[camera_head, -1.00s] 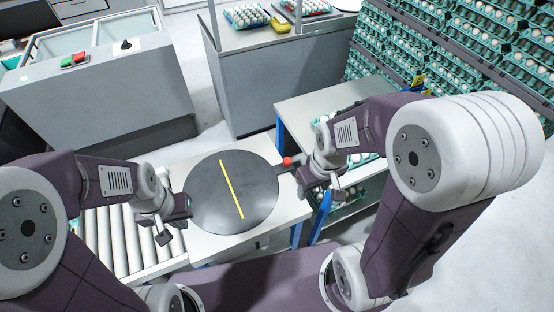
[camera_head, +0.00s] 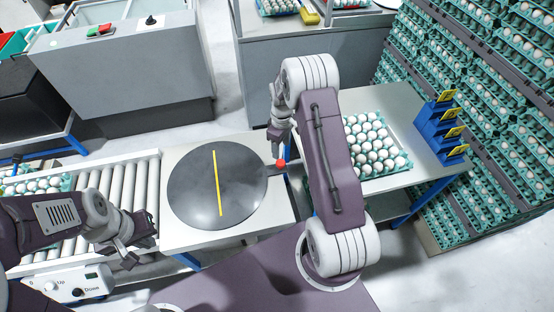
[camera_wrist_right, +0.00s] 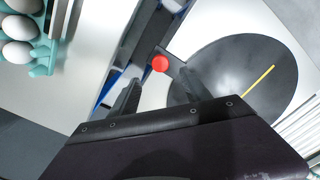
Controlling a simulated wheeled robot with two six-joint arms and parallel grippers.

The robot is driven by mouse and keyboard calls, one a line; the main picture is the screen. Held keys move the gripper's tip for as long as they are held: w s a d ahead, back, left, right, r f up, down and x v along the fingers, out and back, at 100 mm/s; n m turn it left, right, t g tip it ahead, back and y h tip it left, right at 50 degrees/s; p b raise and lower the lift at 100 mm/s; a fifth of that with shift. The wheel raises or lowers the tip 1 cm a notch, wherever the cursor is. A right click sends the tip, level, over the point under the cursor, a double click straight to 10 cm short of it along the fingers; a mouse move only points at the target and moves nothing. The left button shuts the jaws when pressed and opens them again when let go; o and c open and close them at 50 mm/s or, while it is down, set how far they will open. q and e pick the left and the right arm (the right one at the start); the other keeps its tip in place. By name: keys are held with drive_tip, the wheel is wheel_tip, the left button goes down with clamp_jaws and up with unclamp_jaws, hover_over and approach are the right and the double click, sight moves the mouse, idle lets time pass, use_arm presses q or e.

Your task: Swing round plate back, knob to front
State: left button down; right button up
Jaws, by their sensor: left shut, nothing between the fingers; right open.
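The round dark plate (camera_head: 240,190) lies on a pale table and has a yellow line (camera_head: 217,183) running nearly straight away from me. Its red knob (camera_head: 281,164) is on a short arm at the plate's right edge. The plate and the knob (camera_wrist_right: 160,63) also show in the right wrist view. My right gripper (camera_head: 279,146) is open close to the knob. In the right wrist view its fingers are apart, with the knob seen beyond the gap between them. My left gripper (camera_head: 128,258) is shut and empty, left of the plate over the roller conveyor.
The roller conveyor (camera_head: 120,178) adjoins the plate's table on the left. A tray of eggs (camera_head: 372,145) and blue holders with yellow tags (camera_head: 440,132) stand on the right table. Stacked egg trays (camera_head: 500,110) fill the far right. A grey machine (camera_head: 125,75) stands behind.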

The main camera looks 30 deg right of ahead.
sight(281, 162)
wheel_tip(281, 162, down, 8)
drive_tip(key=shift+r+p, duration=0.2)
drive_tip(key=shift+p, duration=0.4)
drive_tip(key=shift+a+f, duration=0.1)
drive_tip(key=shift+f, duration=0.5)
clamp_jaws()
idle(0.5)
